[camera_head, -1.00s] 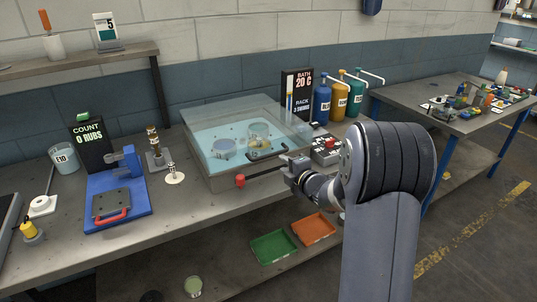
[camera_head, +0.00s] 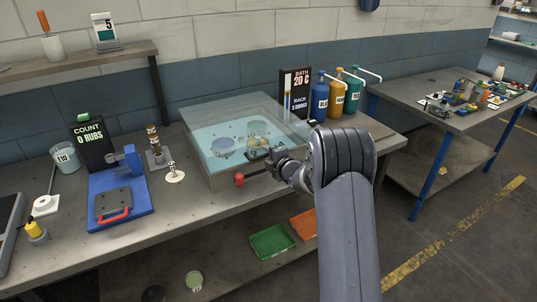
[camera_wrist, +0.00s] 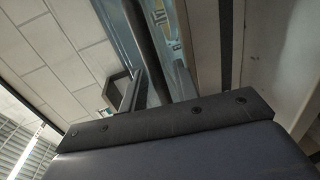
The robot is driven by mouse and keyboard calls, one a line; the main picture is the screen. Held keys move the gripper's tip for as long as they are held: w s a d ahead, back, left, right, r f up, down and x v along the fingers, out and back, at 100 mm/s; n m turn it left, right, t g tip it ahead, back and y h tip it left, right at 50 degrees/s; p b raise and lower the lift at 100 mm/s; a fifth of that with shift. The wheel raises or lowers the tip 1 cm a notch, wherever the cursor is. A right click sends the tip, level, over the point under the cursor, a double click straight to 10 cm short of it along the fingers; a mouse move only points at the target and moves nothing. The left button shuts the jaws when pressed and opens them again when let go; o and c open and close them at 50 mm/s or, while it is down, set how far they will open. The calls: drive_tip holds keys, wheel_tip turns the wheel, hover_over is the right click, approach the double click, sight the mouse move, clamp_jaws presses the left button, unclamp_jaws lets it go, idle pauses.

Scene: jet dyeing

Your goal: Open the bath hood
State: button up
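The bath hood (camera_head: 230,118) is a clear, box-like cover over the bath on the bench. It is down, with round items visible through it. Its dark handle is at the front, mostly hidden by my gripper in the head view. My gripper (camera_head: 268,154) is at the hood's front, level with the handle. In the wrist view, a dark bar, apparently the handle (camera_wrist: 145,40), runs between my gripper's fingers (camera_wrist: 152,90). The fingers stand apart with gaps beside the bar, so they look open around it. Contact cannot be told.
A red-knobbed lever (camera_head: 240,180) sticks out at the bath's front. The bath sign (camera_head: 296,92) and several coloured bottles (camera_head: 320,98) stand behind right. A blue rubbing device (camera_head: 118,195) is at left. Green (camera_head: 272,242) and orange (camera_head: 303,224) trays lie on the lower shelf.

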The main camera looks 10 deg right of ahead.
drive_tip(key=shift+c, duration=0.2)
clamp_jaws()
idle(0.3)
